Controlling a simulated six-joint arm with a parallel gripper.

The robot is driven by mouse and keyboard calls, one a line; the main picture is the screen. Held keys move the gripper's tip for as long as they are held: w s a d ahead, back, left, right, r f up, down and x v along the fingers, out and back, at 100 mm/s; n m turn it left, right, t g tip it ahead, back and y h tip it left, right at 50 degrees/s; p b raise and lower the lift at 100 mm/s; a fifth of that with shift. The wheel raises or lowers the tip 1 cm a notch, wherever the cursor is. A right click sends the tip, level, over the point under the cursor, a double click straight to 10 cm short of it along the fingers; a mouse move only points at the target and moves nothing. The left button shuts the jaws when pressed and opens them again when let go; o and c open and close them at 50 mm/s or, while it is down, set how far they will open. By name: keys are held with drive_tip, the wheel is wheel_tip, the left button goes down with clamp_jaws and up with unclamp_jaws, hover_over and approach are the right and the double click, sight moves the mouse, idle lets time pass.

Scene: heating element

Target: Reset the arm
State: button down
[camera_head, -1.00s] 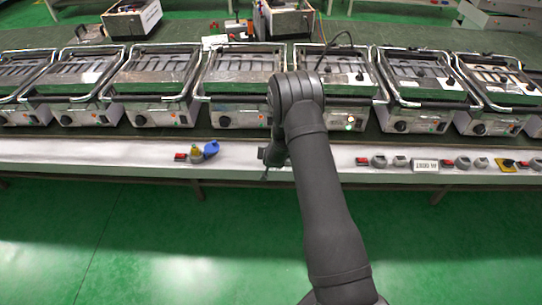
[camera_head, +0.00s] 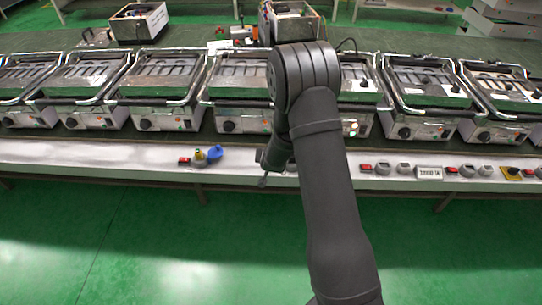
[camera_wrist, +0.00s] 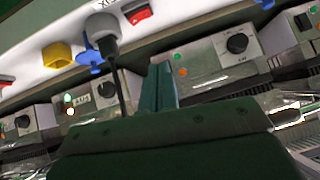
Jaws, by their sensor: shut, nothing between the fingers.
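My dark grey arm rises across the middle of the head view. My gripper (camera_head: 264,181) hangs left of the arm, above or near the white shelf strip, and is small there. In the wrist view my gripper's fingers (camera_wrist: 164,80) are together, with nothing seen between them. A grey plug-like part (camera_wrist: 103,28) with a black cable shows just left of the fingertips; whether the cable touches my gripper I cannot tell.
A row of grill-like appliances (camera_head: 153,115) stands on the bench behind the strip (camera_head: 100,157). A blue part (camera_head: 216,152), a red switch (camera_head: 184,161) and a white sign (camera_head: 429,173) are on the strip. Open boxes (camera_head: 138,22) stand behind. The green floor in front is clear.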

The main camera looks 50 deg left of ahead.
drive_tip(key=x, duration=0.6)
drive_tip(key=w+x, duration=0.1)
drive_tip(key=x, duration=0.2)
drive_tip(key=shift+d+f, duration=0.1)
drive_tip(key=shift+d, duration=0.25)
drive_tip(key=shift+v, duration=1.75)
